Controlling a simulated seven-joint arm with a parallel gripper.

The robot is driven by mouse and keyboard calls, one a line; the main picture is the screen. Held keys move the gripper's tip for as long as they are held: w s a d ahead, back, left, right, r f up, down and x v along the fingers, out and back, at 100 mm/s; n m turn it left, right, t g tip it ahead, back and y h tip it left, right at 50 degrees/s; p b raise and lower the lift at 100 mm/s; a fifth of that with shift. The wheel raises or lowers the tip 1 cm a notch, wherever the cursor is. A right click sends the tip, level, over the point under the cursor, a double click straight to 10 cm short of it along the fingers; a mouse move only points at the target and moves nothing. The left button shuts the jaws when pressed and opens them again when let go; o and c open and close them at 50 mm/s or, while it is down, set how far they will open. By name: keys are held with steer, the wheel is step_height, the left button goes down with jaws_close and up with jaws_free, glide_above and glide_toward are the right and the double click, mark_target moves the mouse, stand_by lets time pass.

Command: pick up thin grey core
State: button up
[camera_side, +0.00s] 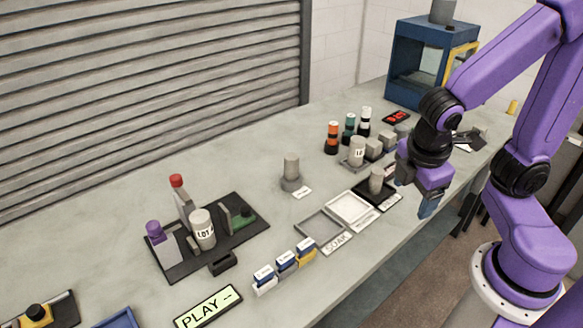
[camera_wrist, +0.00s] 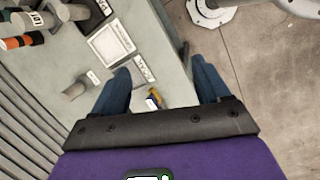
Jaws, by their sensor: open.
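Several plain grey cylinders could be the thin grey core; I cannot tell which one it is. One grey cylinder (camera_side: 376,181) stands upright on a small black tray at the bench's front edge, and it seems to show at the top left of the wrist view (camera_wrist: 75,12). Another grey cylinder (camera_side: 291,166) stands on a round grey base mid-bench; it appears left of the fingers in the wrist view (camera_wrist: 74,91). My gripper (camera_side: 429,208) is open and empty, to the right of both, near the bench's front edge. In the wrist view, my blue fingers (camera_wrist: 162,66) are spread apart.
A white-framed tray (camera_side: 349,208) and a grey tray (camera_side: 320,224) lie left of the black tray. A larger labelled cylinder (camera_side: 357,151) and several coloured bottles (camera_side: 333,137) stand behind. A dark fixture board (camera_side: 226,232) is at left. A blue box machine (camera_side: 414,62) stands at the back.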

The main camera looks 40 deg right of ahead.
steer(key=w+d+f+n+t+h, duration=0.2)
steer(key=w+n+t+h, duration=0.5)
steer(key=w, duration=1.2)
steer(key=n+t+h, duration=0.2)
steer(key=n+t, duration=0.4)
steer(key=n, duration=0.1)
glide_above(292, 165)
steer(key=v, duration=0.5)
step_height(292, 165, down, 7)
step_height(292, 165, down, 7)
steer(key=shift+s+a+f, duration=0.1)
steer(key=shift+s+a, duration=0.05)
steer(key=shift+f, duration=0.2)
steer(key=shift+x, duration=3.8)
steer(key=c, duration=1.2)
steer(key=shift+c, duration=0.5)
